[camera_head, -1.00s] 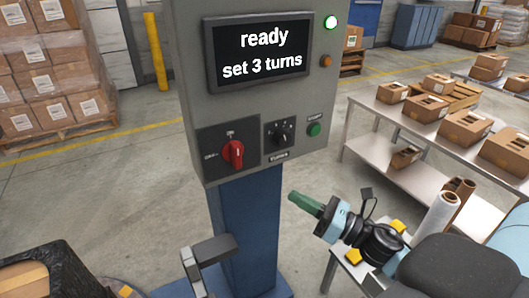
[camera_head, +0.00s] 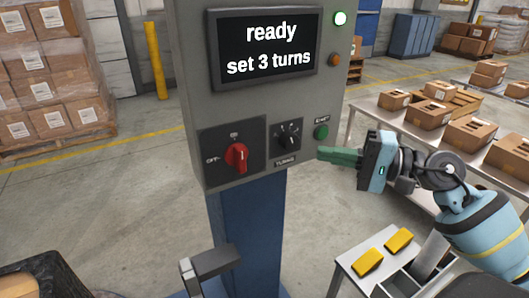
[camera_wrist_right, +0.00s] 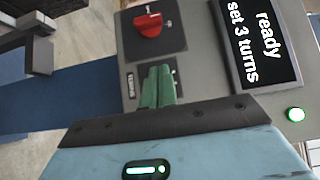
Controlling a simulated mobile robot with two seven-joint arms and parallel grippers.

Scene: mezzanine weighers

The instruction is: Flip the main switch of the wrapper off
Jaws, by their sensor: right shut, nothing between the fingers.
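The wrapper's main switch (camera_head: 237,157) is a red rotary handle on a dark plate at the lower left of the grey control box (camera_head: 219,95). Its handle stands upright, towards the upper label, with "OFF" marked to its left. It also shows in the right wrist view (camera_wrist_right: 150,24). My right gripper (camera_head: 322,154), with green fingers, is shut and empty. It is just right of the box's lower part, below the green start button (camera_head: 321,132) and apart from the switch. In the wrist view its fingers (camera_wrist_right: 158,86) overlap the turns dial. My left gripper is not in view.
The black turns dial (camera_head: 288,136) is between switch and start button. The screen (camera_head: 262,50) reads "ready, set 3 turns"; a green lamp (camera_head: 340,18) is lit. A blue post (camera_head: 248,235) carries the box. A side table (camera_head: 345,262) holds yellow blocks (camera_head: 368,262).

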